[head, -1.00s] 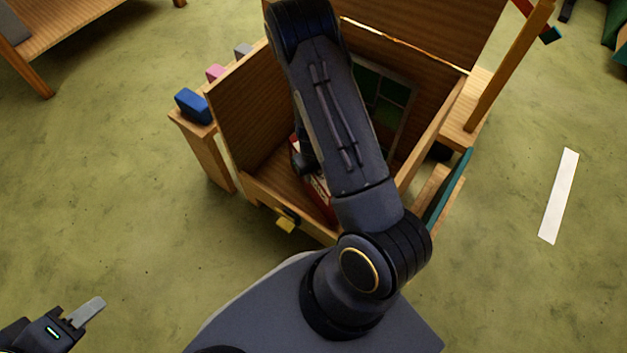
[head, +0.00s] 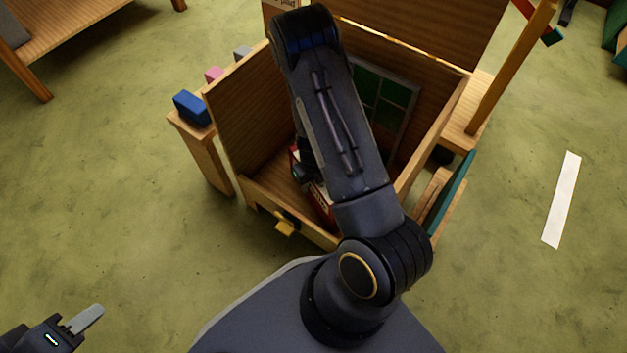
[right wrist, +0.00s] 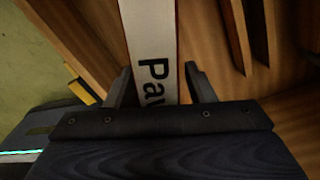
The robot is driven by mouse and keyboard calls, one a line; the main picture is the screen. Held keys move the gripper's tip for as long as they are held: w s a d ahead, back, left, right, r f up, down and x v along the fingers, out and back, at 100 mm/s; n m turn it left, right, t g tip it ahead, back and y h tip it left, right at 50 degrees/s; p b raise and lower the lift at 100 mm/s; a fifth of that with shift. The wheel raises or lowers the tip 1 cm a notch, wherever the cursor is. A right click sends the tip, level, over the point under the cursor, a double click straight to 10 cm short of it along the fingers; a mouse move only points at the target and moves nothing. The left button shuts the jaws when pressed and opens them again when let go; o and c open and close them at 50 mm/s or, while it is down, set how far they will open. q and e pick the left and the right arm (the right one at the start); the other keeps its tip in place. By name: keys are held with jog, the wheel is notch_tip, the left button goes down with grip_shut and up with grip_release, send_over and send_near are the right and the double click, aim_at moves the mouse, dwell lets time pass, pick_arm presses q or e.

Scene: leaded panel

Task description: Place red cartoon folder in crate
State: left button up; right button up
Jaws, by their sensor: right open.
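The wooden crate (head: 245,110) stands open in the middle of the head view. A red folder with a white label (head: 322,199) is inside it near the front, mostly hidden by my right arm. In the right wrist view, a white spine with dark lettering (right wrist: 150,40), seemingly this folder, runs between the fingers of my right gripper (right wrist: 156,76). The right gripper is open, one finger on each side of the spine. In the head view the right gripper is mostly hidden behind its arm. My left gripper (head: 85,318) is at the lower left, away from the crate; its opening is unclear.
A panel with green panes (head: 397,108) leans inside the crate at the right. A yellow latch (head: 285,228) is on the crate's front. Blue (head: 192,108) and pink (head: 213,75) blocks stand at its left. A white strip (head: 563,200) lies on the clear floor at right.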

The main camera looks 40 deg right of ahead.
notch_tip(320, 180, up, 12)
jog(key=p, duration=0.7)
jog(key=shift+r, duration=0.2)
jog(key=shift+s+f, duration=0.1)
